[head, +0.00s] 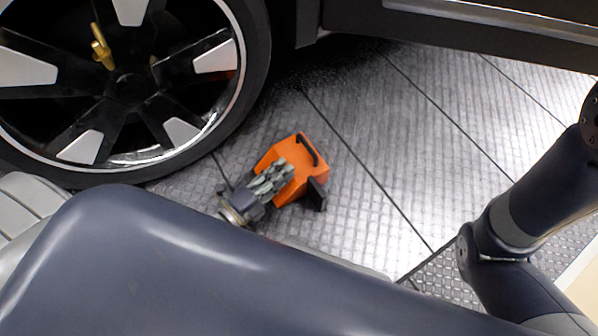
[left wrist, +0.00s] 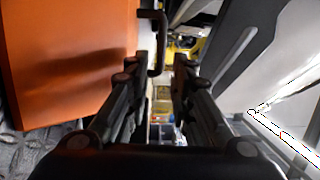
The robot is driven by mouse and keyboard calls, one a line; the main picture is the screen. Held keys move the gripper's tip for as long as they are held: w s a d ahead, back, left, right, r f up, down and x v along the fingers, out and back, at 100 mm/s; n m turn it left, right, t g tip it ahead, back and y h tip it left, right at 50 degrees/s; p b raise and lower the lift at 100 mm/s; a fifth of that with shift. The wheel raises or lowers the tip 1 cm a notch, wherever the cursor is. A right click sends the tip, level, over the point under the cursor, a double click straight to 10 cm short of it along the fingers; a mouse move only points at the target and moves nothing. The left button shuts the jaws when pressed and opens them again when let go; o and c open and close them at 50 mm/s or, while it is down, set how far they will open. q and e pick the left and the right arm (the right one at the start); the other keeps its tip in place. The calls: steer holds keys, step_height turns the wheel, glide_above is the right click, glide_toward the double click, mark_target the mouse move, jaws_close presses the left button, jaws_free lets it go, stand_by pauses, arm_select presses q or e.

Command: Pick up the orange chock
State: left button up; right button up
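The orange chock (head: 312,176) lies on the metal floor beside the car wheel, with a black handle (head: 309,150) on its top. My left gripper (head: 277,168) overlaps the chock's near left side in the head view. In the left wrist view the chock's orange face (left wrist: 70,60) fills the left side. The black handle (left wrist: 162,42) shows in line with the gap between the two fingers of my left gripper (left wrist: 163,65). The fingers are apart and hold nothing. I cannot tell whether the handle is between the fingertips or just beyond them. My right gripper is out of view.
The car wheel (head: 232,100) stands left of the chock, and the car's dark sill (head: 450,32) runs above the floor at the top. The tiled metal floor (head: 385,170) right of the chock is clear. My right arm is at the right edge.

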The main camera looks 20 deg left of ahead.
mark_target(309, 146)
arm_select(q)
steer(key=b+x, duration=0.2)
steer(key=x, duration=0.3)
steer(key=shift+w+b, duration=0.1)
steer(key=shift+b, duration=0.2)
steer(key=b+x, duration=0.3)
steer(key=x, duration=0.2)
steer(key=shift+w+d, duration=0.15)
steer(key=shift+w, duration=0.1)
steer(key=shift+c, duration=0.6)
jaws_close()
steer(key=shift+r, duration=0.15)
